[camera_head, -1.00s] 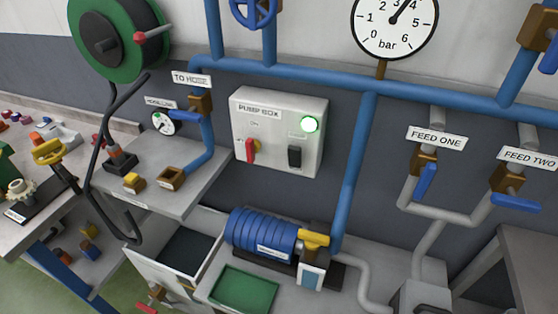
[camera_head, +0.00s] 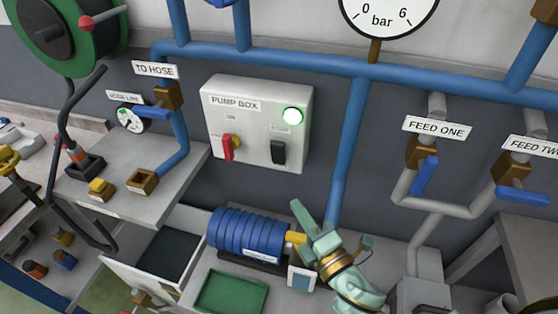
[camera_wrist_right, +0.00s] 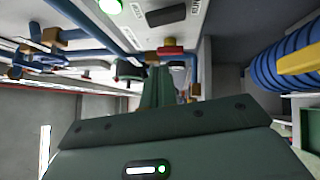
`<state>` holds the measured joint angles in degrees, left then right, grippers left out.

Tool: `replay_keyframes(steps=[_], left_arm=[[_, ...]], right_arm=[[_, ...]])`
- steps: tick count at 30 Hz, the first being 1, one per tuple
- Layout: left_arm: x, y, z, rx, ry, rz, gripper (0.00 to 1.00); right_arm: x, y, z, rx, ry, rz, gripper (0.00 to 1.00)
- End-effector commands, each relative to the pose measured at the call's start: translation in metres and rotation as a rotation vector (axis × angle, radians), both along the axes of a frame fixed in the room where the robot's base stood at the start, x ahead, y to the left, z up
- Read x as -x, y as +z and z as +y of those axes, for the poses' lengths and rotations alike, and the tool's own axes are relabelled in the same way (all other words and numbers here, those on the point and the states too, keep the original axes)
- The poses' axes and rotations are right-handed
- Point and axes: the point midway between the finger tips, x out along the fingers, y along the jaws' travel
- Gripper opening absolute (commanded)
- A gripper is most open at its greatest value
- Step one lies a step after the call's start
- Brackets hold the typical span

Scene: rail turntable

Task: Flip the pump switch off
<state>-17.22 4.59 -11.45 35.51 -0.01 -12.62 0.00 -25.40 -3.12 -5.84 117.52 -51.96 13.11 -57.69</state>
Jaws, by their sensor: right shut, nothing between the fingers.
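The light-grey pump box (camera_head: 257,125) hangs on the dark wall. It has a red lever on a yellow mount (camera_head: 231,148), a black switch (camera_head: 278,152) and a lit green lamp (camera_head: 293,116). My right gripper (camera_head: 303,216) is below and right of the box, in front of the blue pipe, apart from the switches. It is shut and empty. In the right wrist view the shut fingers (camera_wrist_right: 158,86) point toward the box, with the red lever (camera_wrist_right: 171,50), black switch (camera_wrist_right: 165,15) and green lamp (camera_wrist_right: 110,6) beyond them. My left gripper is not in view.
A blue ribbed pump (camera_head: 245,234) stands below the box, partly beside my right gripper. A vertical blue pipe (camera_head: 347,150) runs right of the box. An open drawer (camera_head: 165,252) and a green tray (camera_head: 231,292) are lower left. The box's front is clear.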

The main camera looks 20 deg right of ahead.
Motion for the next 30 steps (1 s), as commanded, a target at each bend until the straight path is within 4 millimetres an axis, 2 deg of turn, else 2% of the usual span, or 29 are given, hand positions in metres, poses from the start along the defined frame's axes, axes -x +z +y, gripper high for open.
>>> replay_keyframes(steps=[8,11,23,30], left_arm=[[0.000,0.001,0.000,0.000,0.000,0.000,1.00],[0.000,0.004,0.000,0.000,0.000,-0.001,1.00],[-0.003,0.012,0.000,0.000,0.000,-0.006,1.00],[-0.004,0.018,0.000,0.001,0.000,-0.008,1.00]], right_arm=[[-0.007,0.001,0.001,-0.003,0.000,0.001,0.00],[-0.020,0.004,0.004,-0.003,0.002,-0.001,0.00],[-0.101,0.016,0.020,-0.003,0.000,0.000,0.00],[-0.125,0.020,0.002,-0.002,0.000,0.001,0.00]])
